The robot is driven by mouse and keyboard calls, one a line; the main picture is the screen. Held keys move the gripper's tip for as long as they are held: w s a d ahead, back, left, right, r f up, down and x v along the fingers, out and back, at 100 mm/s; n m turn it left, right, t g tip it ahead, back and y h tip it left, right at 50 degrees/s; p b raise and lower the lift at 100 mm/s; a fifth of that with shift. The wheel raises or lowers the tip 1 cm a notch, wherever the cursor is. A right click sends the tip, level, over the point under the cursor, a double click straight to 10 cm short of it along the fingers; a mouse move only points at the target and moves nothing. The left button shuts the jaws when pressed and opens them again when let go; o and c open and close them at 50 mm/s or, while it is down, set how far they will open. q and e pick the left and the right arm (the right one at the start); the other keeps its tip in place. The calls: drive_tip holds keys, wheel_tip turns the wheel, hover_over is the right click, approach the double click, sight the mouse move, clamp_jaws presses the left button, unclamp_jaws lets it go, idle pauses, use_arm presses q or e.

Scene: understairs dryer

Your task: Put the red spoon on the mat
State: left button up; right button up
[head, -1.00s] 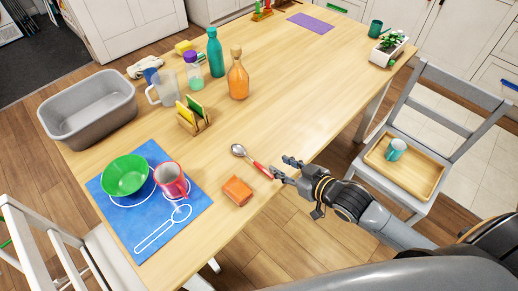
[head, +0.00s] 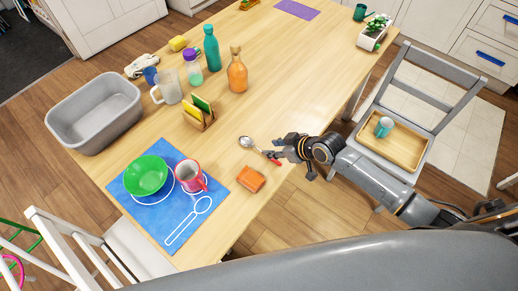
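The red spoon (head: 247,142) lies near the table's right edge, its metal bowl toward the left and its red handle toward my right gripper. My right gripper (head: 274,154) is at the handle, low over the table edge. Its fingers overlap the handle, so I cannot tell whether they are closed on it. The blue mat (head: 150,213) lies at the near left of the table, with a white spoon outline on its bare right part. My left gripper is not in view.
A green bowl (head: 146,175) and a red mug (head: 189,175) stand on the mat. An orange block (head: 251,179) lies between spoon and mat. A holder with sponges (head: 199,112), bottles (head: 238,72) and a grey tub (head: 95,112) are farther back. A chair (head: 398,125) stands right.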

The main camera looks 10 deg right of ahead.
sight(261, 150)
drive_tip(key=shift+s+a+p+x, duration=0.1)
drive_tip(key=shift+p+x, duration=0.15)
drive_tip(key=shift+x, duration=1.1)
drive_tip(key=shift+s+a+p+x, duration=0.1)
drive_tip(key=shift+a+p+x, duration=0.1)
drive_tip(key=shift+x, duration=1.1)
drive_tip(key=shift+d, duration=0.1)
clamp_jaws()
